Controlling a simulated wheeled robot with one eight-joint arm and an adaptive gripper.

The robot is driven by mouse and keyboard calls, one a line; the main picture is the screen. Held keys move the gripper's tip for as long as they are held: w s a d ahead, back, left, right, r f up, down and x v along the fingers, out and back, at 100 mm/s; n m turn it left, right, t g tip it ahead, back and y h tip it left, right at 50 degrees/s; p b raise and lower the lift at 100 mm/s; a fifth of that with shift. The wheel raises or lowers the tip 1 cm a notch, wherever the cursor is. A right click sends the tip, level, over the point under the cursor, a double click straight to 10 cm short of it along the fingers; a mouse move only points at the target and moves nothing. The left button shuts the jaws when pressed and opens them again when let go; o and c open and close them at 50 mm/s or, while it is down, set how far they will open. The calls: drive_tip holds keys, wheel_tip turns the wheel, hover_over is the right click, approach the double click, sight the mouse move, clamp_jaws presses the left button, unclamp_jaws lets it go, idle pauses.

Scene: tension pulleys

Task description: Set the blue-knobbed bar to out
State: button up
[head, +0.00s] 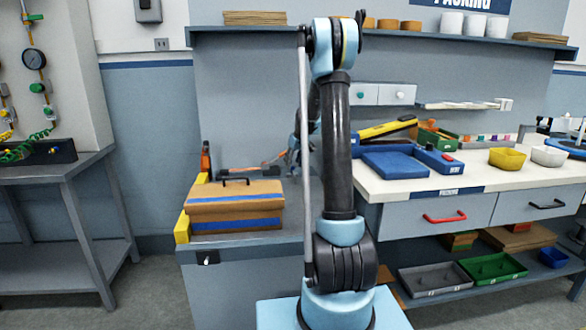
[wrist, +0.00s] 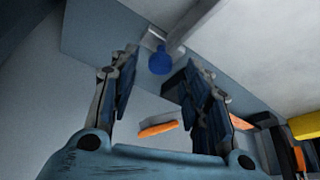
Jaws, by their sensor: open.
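The blue knob (wrist: 160,62) shows in the wrist view, above the picture's middle, at the end of a pale grey bar (wrist: 188,27) that runs up to the right. My gripper (wrist: 162,78) is open, with one finger on each side of the knob in the picture. No finger visibly touches the knob, and the depth between them is hard to tell. In the head view I cannot make out the blue knob; my own arm stands in front of that part of the bench.
In the head view a carton with blue straps (head: 235,205) sits on the left bench beside a yellow upright (head: 182,228). The packing table (head: 395,187) at right holds blue trays (head: 395,163) and bowls. An orange piece (wrist: 157,128) lies beyond my fingers in the wrist view.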

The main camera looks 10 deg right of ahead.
drive_tip(key=shift+x, duration=1.25)
clamp_jaws()
drive_tip(key=shift+d, duration=3.5)
unclamp_jaws()
